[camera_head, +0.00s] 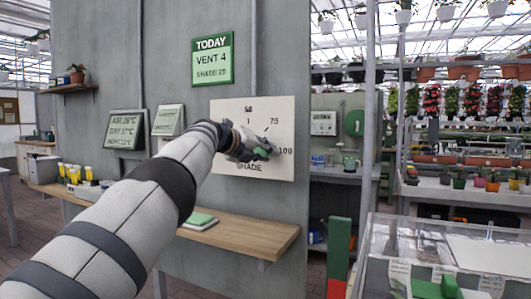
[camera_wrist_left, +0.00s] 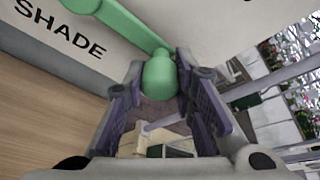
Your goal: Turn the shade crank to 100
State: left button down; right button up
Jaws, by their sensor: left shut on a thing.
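The white SHADE panel (camera_head: 228,108) is on the grey wall, with 50 at the top, 75 at the upper right and 100 at the right. My left gripper (camera_head: 259,150) is in front of it, just left of the 100 mark. In the left wrist view its fingers are shut around the green round knob (camera_wrist_left: 159,77) of the crank. The green crank arm (camera_wrist_left: 128,20) runs from the knob to the upper left, past the word SHADE. My gripper and arm hide the dial's middle and left side in the head view. My right gripper is not in view.
A green sign (camera_head: 212,59) above reads TODAY, VENT 4, SHADE 25. A wooden shelf (camera_head: 245,232) with a green-topped item (camera_head: 198,220) runs below the panel. Tilted display boards (camera_head: 124,130) are to the left. A glass-topped case (camera_head: 400,240) stands at the lower right.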

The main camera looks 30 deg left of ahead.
pick_arm(q)
jog(key=c, duration=1.3)
grip_release()
jog(key=shift+s+a+r, duration=0.15)
jog(key=shift+s, duration=0.15)
jog(key=v, duration=1.1)
jog(key=shift+s, duration=0.2)
